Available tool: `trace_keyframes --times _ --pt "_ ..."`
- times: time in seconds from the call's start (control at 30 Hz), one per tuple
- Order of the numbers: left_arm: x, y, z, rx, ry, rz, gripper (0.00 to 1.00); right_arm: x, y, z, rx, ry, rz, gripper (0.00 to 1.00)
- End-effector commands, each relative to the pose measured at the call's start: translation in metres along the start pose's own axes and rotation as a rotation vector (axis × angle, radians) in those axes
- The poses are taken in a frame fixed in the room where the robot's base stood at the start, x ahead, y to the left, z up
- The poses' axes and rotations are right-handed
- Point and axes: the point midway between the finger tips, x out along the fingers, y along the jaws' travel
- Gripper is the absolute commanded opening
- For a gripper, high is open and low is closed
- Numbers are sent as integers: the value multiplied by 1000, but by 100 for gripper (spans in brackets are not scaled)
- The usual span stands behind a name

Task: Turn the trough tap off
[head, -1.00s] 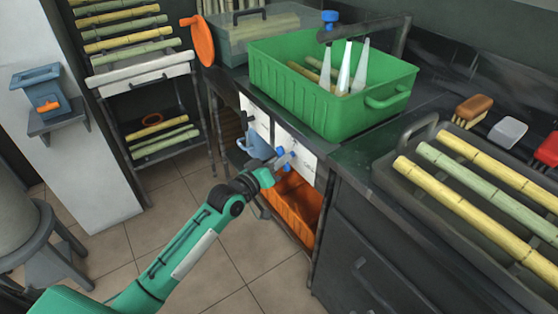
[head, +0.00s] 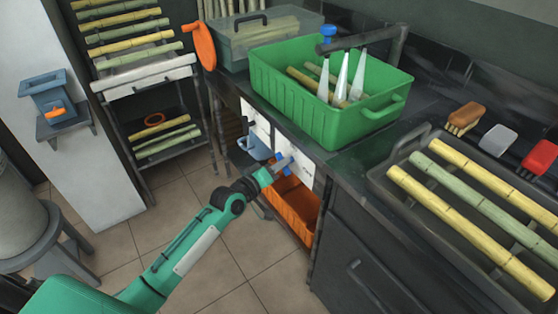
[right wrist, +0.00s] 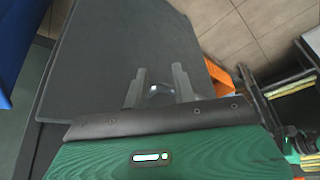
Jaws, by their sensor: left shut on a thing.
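A grey spout with a blue knob (head: 328,31) reaches over the green trough (head: 310,112) on the counter. Lower down, a white panel (head: 302,176) on the cabinet front carries a blue handle (head: 283,157). My left gripper (head: 282,163) is at that panel, shut on the blue handle, and partly hides it. I cannot tell how far the handle is turned. My right gripper (right wrist: 158,88) shows in the right wrist view, fingers apart, over a dark grey surface.
Several pale pointed pieces and cane stand in the trough. An orange crate (head: 292,208) is below the panel. A blue-grey jug (head: 252,148) is left of my gripper. A dark tray (head: 386,180) of cane is at the right.

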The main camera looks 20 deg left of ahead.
Motion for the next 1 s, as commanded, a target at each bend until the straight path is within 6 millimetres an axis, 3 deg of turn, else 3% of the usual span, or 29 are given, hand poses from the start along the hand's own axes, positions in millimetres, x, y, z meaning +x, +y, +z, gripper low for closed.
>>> trace_keyframes --times 0.1,0.7,1.0 --pt "0 2 -3 -52 -10 -10 0 -13 11 9 16 -94 28 26" --pt "0 1 -5 -423 -84 -64 0 79 10 38 15 -198 21 26" --pt "0 0 -4 -569 -113 -85 0 101 11 52 16 -225 20 26"
